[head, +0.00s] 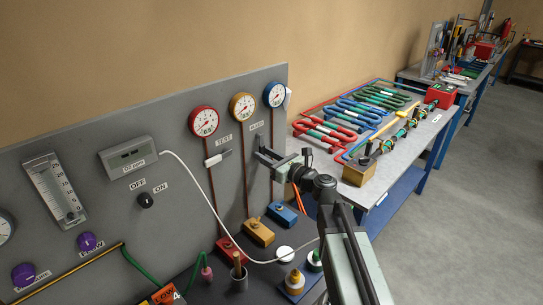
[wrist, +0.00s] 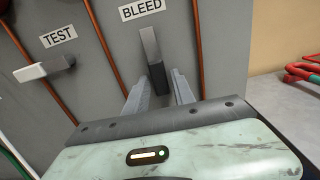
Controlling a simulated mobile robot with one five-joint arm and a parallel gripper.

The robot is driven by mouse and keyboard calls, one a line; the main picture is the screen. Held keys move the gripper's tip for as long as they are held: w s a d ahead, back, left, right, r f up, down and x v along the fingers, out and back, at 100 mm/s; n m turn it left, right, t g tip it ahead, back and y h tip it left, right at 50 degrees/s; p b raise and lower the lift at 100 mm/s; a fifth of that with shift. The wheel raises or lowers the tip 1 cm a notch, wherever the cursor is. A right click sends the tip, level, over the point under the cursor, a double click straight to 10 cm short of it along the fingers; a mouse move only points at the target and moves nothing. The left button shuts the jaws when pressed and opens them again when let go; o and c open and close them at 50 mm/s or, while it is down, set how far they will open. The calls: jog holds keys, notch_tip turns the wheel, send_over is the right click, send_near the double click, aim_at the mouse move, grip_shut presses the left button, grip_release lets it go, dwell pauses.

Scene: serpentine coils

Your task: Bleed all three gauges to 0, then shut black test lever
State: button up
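Three gauges hang on the grey panel: red (head: 204,121), yellow (head: 243,104) and blue (head: 275,94). Their needle readings are too small to tell. The test lever (wrist: 45,70) lies sideways under its TEST label. Its handle looks pale with a dark pivot end; it also shows in the head view (head: 217,158). The bleed lever (wrist: 151,46), with a grey upper part and a black lower part, points up under its BLEED label. My gripper (wrist: 163,86) is open at the panel, one finger on each side of the bleed lever's black part. Contact cannot be told.
Copper pipes run down from the gauges to red (head: 230,249), yellow (head: 258,233) and blue (head: 283,215) blocks on the bench. A white cable (head: 203,197) droops across the panel. A table with coloured coils (head: 372,112) stands right of the panel.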

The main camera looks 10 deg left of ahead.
jog(key=shift+o, duration=0.3)
jog(key=v, duration=0.7)
jog(key=shift+s+d, duration=0.3)
jog(key=shift+r, duration=0.1)
